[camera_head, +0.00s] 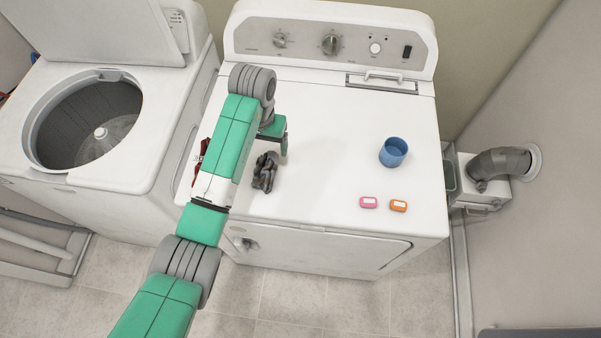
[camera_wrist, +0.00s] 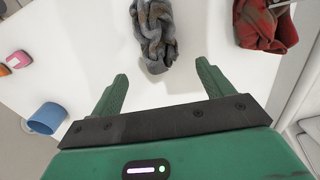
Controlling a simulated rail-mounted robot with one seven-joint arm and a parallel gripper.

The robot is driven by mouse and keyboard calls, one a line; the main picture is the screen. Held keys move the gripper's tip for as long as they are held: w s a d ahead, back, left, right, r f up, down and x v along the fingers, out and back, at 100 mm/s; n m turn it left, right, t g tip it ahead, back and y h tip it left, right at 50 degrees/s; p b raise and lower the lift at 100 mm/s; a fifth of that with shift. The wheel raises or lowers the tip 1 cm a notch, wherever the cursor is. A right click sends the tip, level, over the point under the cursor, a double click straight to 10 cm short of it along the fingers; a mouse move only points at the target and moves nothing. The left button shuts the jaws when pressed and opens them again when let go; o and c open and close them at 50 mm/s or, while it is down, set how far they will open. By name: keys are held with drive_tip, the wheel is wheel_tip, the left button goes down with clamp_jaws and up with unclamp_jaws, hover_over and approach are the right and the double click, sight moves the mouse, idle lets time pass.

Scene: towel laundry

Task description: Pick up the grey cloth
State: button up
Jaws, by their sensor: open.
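The grey cloth (camera_head: 265,171) lies crumpled on the white dryer top, just right of my arm in the head view. In the wrist view the grey cloth (camera_wrist: 155,32) lies ahead of my gripper, roughly centred between the fingers and beyond their tips. My gripper (camera_wrist: 161,82) is open and empty, with its two green fingers spread apart. In the head view my gripper (camera_head: 284,143) is seen from behind and above, close to the cloth, with its fingertips partly hidden. I see no contact between gripper and cloth.
A red cloth (camera_wrist: 265,25) lies on the dryer's left side, mostly hidden behind my arm in the head view (camera_head: 201,150). A blue cup (camera_head: 393,152), a pink box (camera_head: 369,202) and an orange box (camera_head: 398,206) stand at right. An open washer (camera_head: 160,130) is left. The dryer's middle is clear.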

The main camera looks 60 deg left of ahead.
sight(265, 161)
drive_tip(key=shift+s+a+f, duration=0.1)
drive_tip(key=shift+s+f, duration=0.05)
drive_tip(key=shift+f, duration=0.4)
drive_tip(key=shift+s+a+f, duration=0.1)
drive_tip(key=shift+f, duration=0.4)
drive_tip(key=f, duration=0.3)
drive_tip(key=f+b, duration=0.1)
drive_tip(key=f, duration=0.1)
drive_tip(key=shift+s+d+f, duration=0.1)
drive_tip(key=shift+s+d, duration=0.05)
drive_tip(key=shift+d, duration=0.2)
drive_tip(key=shift+f, duration=0.2)
drive_tip(key=c, duration=1.1)
